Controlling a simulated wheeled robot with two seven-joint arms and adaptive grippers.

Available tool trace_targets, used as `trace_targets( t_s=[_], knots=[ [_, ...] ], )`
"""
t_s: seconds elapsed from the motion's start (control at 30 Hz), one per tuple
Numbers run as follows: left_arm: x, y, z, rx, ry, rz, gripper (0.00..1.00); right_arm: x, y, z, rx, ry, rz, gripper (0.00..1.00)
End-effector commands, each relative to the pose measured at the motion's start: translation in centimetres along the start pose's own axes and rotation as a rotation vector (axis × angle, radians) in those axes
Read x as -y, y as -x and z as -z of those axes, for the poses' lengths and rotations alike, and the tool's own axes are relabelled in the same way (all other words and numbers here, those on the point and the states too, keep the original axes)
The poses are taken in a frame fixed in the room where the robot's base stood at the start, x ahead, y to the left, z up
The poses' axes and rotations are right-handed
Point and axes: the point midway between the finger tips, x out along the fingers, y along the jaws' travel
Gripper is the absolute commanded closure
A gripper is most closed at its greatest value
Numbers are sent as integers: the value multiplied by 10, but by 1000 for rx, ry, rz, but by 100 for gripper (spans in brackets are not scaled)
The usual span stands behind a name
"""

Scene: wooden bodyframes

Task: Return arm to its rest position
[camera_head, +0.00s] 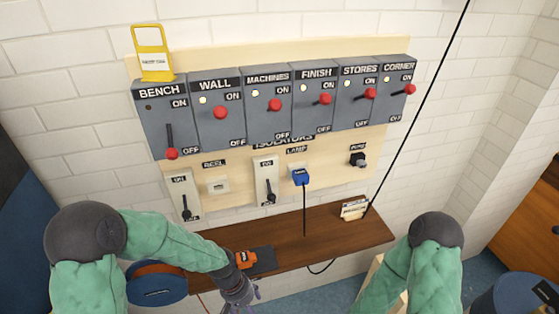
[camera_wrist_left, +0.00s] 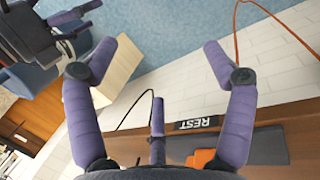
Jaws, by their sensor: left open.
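My left arm comes in from the left in the head view, above the shelf (camera_head: 335,232). Its purple-fingered gripper (camera_head: 240,302) hangs at the bottom edge, partly cut off. In the left wrist view this gripper (camera_wrist_left: 158,70) has its fingers spread wide, with nothing between them. Beyond them lie a black REST label (camera_wrist_left: 198,123), a dark mat (camera_wrist_left: 262,146) and an orange item (camera_wrist_left: 200,158). My right arm stands at the lower right of the head view, its gripper out of frame. Purple fingers at the upper left of the wrist view appear to be my right gripper (camera_wrist_left: 72,28).
The BENCH switch (camera_head: 160,118) has its red-knobbed lever down and its lamp dark; a yellow tag (camera_head: 152,55) sits on top. The other switches beside it have lit lamps. A blue plug (camera_head: 300,176) with a black cord hangs below. A card holder (camera_head: 354,209) stands on the shelf.

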Motion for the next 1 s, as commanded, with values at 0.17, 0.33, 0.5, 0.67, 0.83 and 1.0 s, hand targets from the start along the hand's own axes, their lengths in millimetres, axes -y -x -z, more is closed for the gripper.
trace_targets(
  t_s=[0.17, 0.33, 0.5, 0.67, 0.83, 1.0],
  knots=[
    [19, -70, -22, -17, 28, -79, 17, 0, 0, 0, 0, 0, 0, 22],
    [37, -116, -45, -68, 59, -111, 17, 0, 0, 0, 0, 0, 0, 22],
    [51, -140, -62, -107, 80, -109, 17, 0, 0, 0, 0, 0, 0, 22],
    [53, -143, -64, -116, 83, -107, 17, 0, 0, 0, 0, 0, 0, 22],
    [53, -143, -64, -116, 83, -107, 17, 0, 0, 0, 0, 0, 0, 22],
    [53, -143, -64, -116, 83, -107, 17, 0, 0, 0, 0, 0, 0, 22]
  ],
)
